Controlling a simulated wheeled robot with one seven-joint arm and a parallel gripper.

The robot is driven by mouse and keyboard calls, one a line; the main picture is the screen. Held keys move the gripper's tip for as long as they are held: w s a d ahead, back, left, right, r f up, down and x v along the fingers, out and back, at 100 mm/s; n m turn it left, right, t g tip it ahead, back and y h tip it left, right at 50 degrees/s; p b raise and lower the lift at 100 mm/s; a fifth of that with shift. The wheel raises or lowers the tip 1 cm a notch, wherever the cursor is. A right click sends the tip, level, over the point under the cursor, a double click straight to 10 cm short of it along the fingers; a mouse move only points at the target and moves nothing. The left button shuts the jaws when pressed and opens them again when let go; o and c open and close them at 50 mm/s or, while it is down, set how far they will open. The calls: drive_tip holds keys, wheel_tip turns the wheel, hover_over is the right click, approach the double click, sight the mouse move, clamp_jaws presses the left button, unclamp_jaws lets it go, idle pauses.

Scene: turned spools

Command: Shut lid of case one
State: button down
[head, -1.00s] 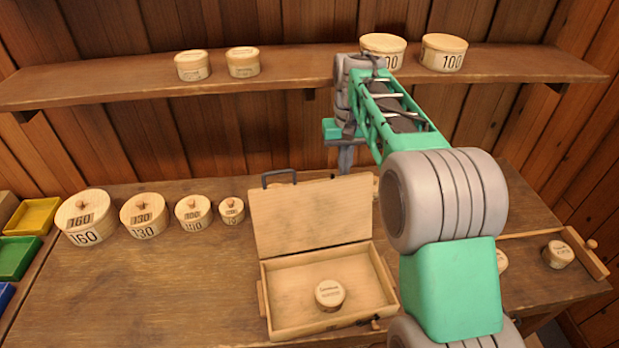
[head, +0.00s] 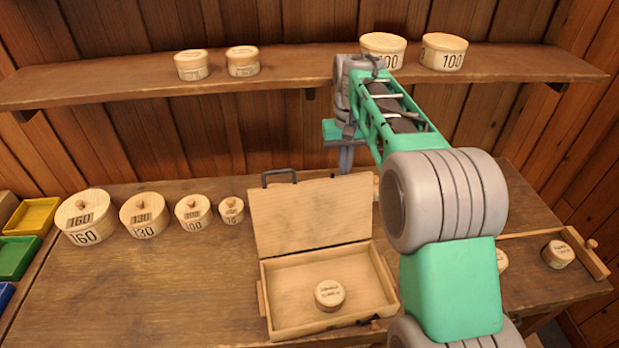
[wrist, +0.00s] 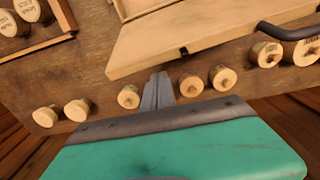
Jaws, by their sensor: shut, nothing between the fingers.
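The wooden case (head: 323,293) stands on the workbench with its lid (head: 312,215) raised and leaning slightly back. A round labelled wooden spool (head: 329,294) lies inside it. My gripper (head: 345,160) is shut and empty, behind the lid's top edge near its right corner, pointing down. In the wrist view my gripper (wrist: 159,80) shows its closed fingers beside the lid's edge (wrist: 180,45). I cannot tell whether they touch it. A dark handle (wrist: 290,30) sticks out from the lid. Whether the case bears a number is not visible.
Several numbered round boxes (head: 143,216) stand left of the case. Several small spools (wrist: 190,85) stand behind the lid. A shelf (head: 290,75) with round boxes runs above. A shallow tray (head: 590,255) lies at right. Coloured bins (head: 17,257) are at far left.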

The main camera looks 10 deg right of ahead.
drive_tip(key=shift+f+b, duration=0.65)
drive_tip(key=shift+f, duration=0.9)
drive_tip(key=shift+s, duration=0.1)
drive_tip(key=s+d+b, duration=0.1)
drive_tip(key=s+b, duration=0.4)
drive_tip(key=s, duration=0.4)
drive_tip(key=shift+s, duration=0.25)
idle(0.8)
drive_tip(key=shift+r, duration=0.15)
idle(0.6)
wheel_tip(320, 180, up, 8)
drive_tip(key=p, duration=0.6)
